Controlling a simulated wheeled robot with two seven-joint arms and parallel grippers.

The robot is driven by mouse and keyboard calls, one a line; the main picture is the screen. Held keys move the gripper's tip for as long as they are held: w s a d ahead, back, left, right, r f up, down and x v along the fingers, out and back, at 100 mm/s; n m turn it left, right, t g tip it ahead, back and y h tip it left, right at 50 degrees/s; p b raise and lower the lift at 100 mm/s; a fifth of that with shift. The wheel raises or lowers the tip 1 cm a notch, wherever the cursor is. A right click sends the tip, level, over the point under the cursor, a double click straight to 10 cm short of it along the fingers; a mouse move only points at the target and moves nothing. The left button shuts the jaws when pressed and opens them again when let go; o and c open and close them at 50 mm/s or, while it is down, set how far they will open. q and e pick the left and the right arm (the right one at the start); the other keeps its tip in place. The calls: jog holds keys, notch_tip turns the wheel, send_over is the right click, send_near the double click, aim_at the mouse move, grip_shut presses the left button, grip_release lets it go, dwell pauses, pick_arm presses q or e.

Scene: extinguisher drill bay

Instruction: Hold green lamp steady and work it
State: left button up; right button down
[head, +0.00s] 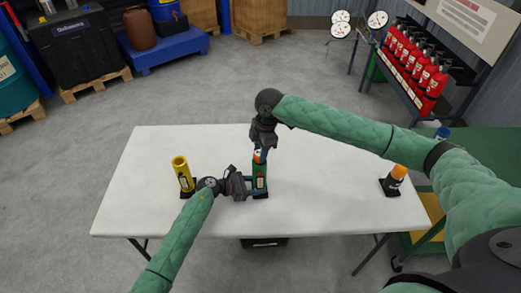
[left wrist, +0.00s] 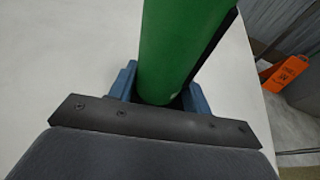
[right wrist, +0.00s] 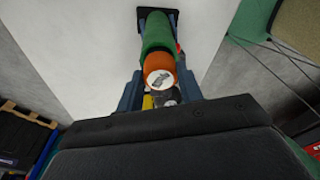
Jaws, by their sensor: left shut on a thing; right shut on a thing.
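The green lamp (head: 260,173) stands upright on a dark base near the middle of the white table. My left gripper (head: 254,184) comes in from the left and is shut on its body. In the left wrist view, the green body (left wrist: 178,50) sits between the blue fingers. My right gripper (head: 260,149) reaches down from above and is shut on the lamp's orange top. In the right wrist view, the orange top (right wrist: 158,65) with a pale round end lies between the blue fingers (right wrist: 159,90). The gripped surfaces are partly hidden by the fingers.
A yellow cylinder (head: 183,174) stands left on the table (head: 150,150). An orange-topped item (head: 395,180) stands at the right. Red extinguishers (head: 418,65) are racked at the back right. The far and front strips of the table are clear.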

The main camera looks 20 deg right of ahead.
jog(key=shift+f, duration=0.4)
jog(key=c, duration=0.8)
grip_release()
jog(key=shift+c, duration=0.2)
notch_tip(320, 180, up, 12)
jog(key=d, duration=0.2)
jog(key=shift+f, duration=0.15)
pick_arm(q)
jog(key=o, duration=0.8)
pick_arm(e)
jog(key=shift+a, duration=0.1)
